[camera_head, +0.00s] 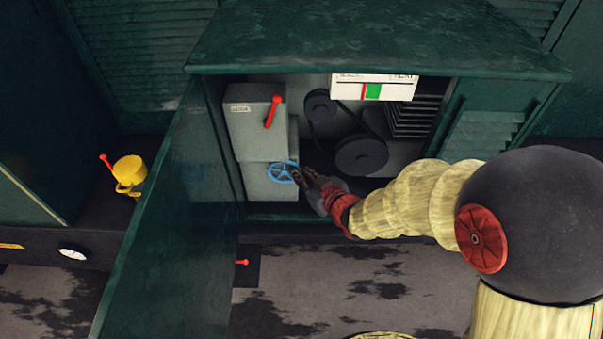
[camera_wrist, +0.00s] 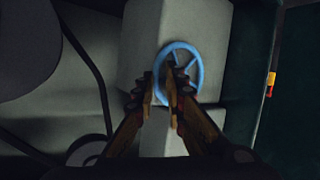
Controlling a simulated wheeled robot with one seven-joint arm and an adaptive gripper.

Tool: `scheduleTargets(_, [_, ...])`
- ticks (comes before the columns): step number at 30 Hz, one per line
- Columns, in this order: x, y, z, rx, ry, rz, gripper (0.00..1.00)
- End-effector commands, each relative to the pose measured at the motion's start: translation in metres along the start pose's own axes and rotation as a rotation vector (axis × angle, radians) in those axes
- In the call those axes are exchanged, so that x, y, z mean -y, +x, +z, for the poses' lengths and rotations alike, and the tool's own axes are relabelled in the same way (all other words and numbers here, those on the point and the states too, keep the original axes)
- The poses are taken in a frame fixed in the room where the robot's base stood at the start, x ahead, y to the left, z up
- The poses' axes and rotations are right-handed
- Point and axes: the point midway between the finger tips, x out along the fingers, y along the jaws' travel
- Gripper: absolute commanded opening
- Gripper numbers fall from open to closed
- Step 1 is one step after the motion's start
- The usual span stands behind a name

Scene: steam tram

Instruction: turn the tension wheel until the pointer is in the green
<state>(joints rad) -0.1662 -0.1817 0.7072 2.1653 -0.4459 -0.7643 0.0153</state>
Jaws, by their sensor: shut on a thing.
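The blue tension wheel (camera_head: 283,172) is on the front of a grey box (camera_head: 270,185) inside the open cabinet. It also shows in the wrist view (camera_wrist: 193,54), with spokes inside its rim. My gripper (camera_head: 296,174) reaches in from the right and is shut on the wheel's rim. In the wrist view its fingers (camera_wrist: 164,90) lie at the rim's near side. A white gauge plate (camera_head: 400,89) with a green band (camera_head: 373,91) and a red mark beside it hangs under the cabinet top. The plate is cut off by the cabinet top, and I cannot make out the pointer clearly.
Two dark belt pulleys (camera_head: 361,155) sit right of the wheel. A red lever (camera_head: 272,111) is on the grey box above it. The open cabinet door (camera_head: 165,215) stands to the left. A yellow can (camera_head: 129,172) is beyond the door.

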Motion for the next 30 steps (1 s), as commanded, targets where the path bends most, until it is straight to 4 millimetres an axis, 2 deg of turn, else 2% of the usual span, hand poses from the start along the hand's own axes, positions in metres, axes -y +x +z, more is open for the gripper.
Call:
scheduleTargets(16, [-0.002,0.001,0.003,-0.025,0.035,-0.004,0.0])
scheduleTargets(30, [-0.001,0.008,0.021,-0.19,0.273,-0.072,0.0])
